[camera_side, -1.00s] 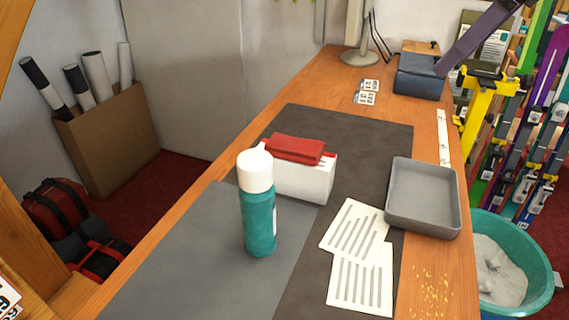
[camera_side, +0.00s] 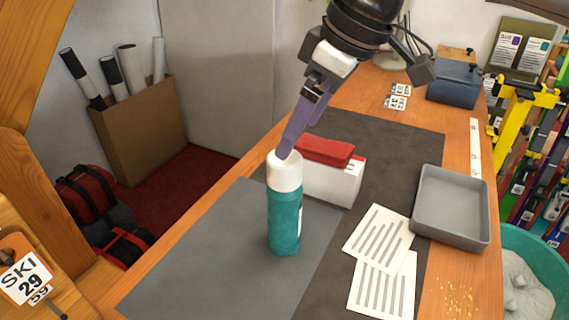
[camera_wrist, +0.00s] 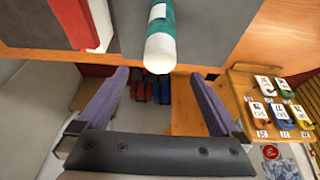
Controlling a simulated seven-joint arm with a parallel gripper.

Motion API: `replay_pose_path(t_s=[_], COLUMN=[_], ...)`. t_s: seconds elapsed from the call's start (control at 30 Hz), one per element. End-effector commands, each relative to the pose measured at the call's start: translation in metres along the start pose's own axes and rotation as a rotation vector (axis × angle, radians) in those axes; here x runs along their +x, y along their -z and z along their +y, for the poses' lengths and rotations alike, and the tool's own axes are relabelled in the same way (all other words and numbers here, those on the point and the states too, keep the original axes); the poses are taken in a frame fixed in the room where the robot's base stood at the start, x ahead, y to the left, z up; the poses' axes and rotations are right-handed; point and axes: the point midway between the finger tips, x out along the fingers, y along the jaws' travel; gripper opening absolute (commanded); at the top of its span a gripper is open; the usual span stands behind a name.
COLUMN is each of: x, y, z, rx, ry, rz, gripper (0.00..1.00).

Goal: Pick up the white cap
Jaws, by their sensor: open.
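The white cap (camera_side: 284,172) sits on top of a teal bottle (camera_side: 284,222) that stands upright on the grey mat. In the wrist view the cap (camera_wrist: 160,50) shows at the upper middle, with part of the teal bottle (camera_wrist: 163,22) beyond it. My gripper (camera_side: 286,151) is open, its purple fingers reaching down to the top of the cap in the side view. In the wrist view my gripper (camera_wrist: 158,75) has its fingertips wide apart, left and right of the cap's near end. Nothing is held. Whether a finger touches the cap I cannot tell.
A grey tray (camera_side: 450,207) and striped paper sheets (camera_side: 383,284) lie to the right. The grey mat (camera_side: 225,262) is bare left of the bottle.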

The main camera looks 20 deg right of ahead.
Motion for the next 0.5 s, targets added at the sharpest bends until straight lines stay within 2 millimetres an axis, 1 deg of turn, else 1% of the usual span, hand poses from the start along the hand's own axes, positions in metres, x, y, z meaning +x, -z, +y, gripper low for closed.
replay_pose_path(t_s=[0.03, 0.1, 0.27, 0.37, 0.5], x=[0.008, 0.016, 0.025, 0.035, 0.056], y=[0.0, 0.0, 0.0, 0.0, -0.001], z=[0.0, 0.0, 0.0, 0.0, 0.0], rx=[0.0, 0.0, 0.0, 0.0, 0.0], ry=[0.0, 0.0, 0.0, 0.0, 0.0], rz=[-0.002, 0.0, 0.001, -0.002, -0.003], gripper=[1.0, 1.0, 1.0, 1.0, 1.0])
